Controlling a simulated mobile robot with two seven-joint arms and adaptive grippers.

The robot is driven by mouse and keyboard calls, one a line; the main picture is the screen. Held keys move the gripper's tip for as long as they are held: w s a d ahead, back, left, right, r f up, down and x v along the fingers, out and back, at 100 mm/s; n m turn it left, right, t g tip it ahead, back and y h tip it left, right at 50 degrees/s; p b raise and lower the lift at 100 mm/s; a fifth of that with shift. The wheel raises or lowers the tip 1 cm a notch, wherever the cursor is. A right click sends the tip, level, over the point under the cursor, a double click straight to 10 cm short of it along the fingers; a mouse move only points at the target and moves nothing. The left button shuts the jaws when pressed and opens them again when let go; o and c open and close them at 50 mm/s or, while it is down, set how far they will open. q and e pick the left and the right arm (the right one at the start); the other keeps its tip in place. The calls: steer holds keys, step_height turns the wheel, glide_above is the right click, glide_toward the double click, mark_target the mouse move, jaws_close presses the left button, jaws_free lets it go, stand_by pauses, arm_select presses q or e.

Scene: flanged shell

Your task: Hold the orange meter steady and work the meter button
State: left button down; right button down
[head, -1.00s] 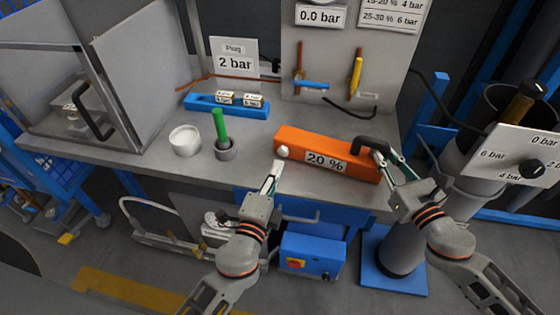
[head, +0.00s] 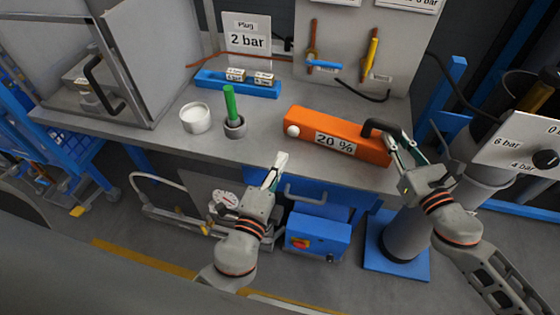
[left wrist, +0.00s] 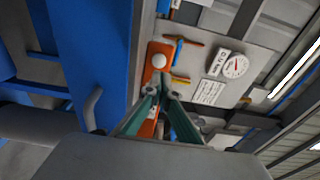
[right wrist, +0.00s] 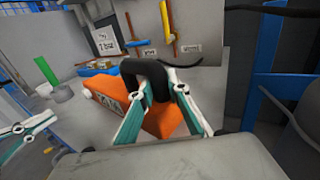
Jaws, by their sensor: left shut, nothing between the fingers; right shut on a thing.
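The orange meter (head: 350,145), labelled "20 %", lies on the workbench near its front edge. Its round white button (head: 292,131) is at its left end; a black handle (head: 383,125) is at its right end. My right gripper (head: 394,142) is shut on the black handle, which also shows between the fingers in the right wrist view (right wrist: 150,75). My left gripper (head: 278,163) is shut and empty, in front of the bench edge, below and left of the button and apart from it. In the left wrist view, the white button (left wrist: 158,61) shows beyond the closed fingertips (left wrist: 162,90).
On the bench stand a white cup (head: 195,118), a green rod in a grey holder (head: 234,127) and a blue block (head: 238,84) with small labelled parts. A blue drawer front (head: 320,190) lies below the bench top.

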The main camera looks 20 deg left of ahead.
steer(key=c, duration=1.9)
jaws_free()
steer(key=shift+s, duration=0.1)
